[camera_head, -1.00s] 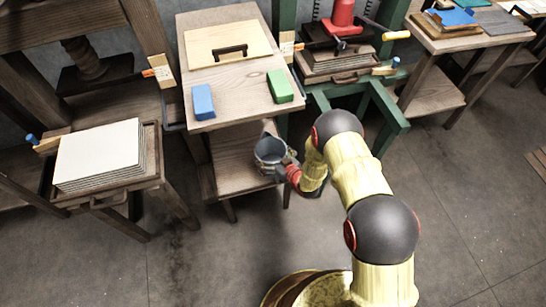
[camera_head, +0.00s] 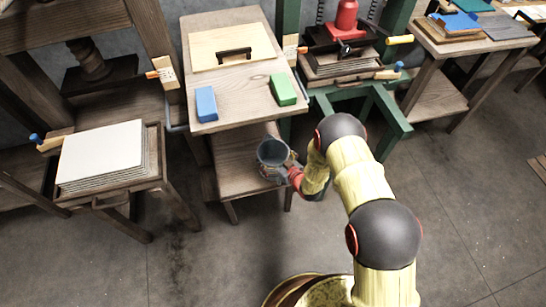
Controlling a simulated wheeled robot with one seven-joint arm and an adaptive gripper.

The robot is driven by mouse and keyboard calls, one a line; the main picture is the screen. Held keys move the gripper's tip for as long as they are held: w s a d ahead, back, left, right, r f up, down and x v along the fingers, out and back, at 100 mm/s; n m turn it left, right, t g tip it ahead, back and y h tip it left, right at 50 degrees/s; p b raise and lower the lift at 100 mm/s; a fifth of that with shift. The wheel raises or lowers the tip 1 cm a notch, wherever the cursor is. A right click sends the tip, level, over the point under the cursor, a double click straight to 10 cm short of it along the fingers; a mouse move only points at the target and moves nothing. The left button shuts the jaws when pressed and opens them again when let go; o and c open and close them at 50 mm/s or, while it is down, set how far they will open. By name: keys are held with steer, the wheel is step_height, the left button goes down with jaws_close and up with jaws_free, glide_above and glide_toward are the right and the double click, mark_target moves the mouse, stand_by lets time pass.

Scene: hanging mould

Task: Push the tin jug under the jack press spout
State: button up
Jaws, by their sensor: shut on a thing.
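The tin jug (camera_head: 271,152) is a grey metal vessel with an open top, upright over the lower shelf of the middle wooden table. My gripper (camera_head: 284,171) is at its right front side, shut on the jug; my arm partly hides the fingers. The jack press (camera_head: 345,40) has a green frame with a red jack on top and stands at the upper right, behind my arm. Its spout (camera_head: 386,73) seems to be on the front right of its tray, but it is small and I cannot be sure.
The middle table (camera_head: 238,105) bears a blue block (camera_head: 206,103), a green block (camera_head: 282,89) and a board with a black handle (camera_head: 226,46). A stack of pale sheets (camera_head: 102,153) sits on a stand at the left. The floor in front is clear.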

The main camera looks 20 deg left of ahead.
mark_target(270, 146)
steer(key=shift+w+a+b, duration=0.45)
steer(key=shift+w+a, duration=0.05)
steer(key=shift+w, duration=0.4)
steer(key=shift+w+a+b, duration=0.4)
steer(key=shift+w+a, duration=0.15)
steer(key=shift+w, duration=0.3)
steer(key=shift+w+a+b, duration=0.45)
steer(key=shift+w+a, duration=0.05)
steer(key=shift+w, duration=0.4)
steer(key=w+a, duration=0.5)
steer(key=w, duration=0.5)
steer(key=shift+a, duration=0.35)
steer(key=o, duration=1)
steer(key=v, duration=1.2)
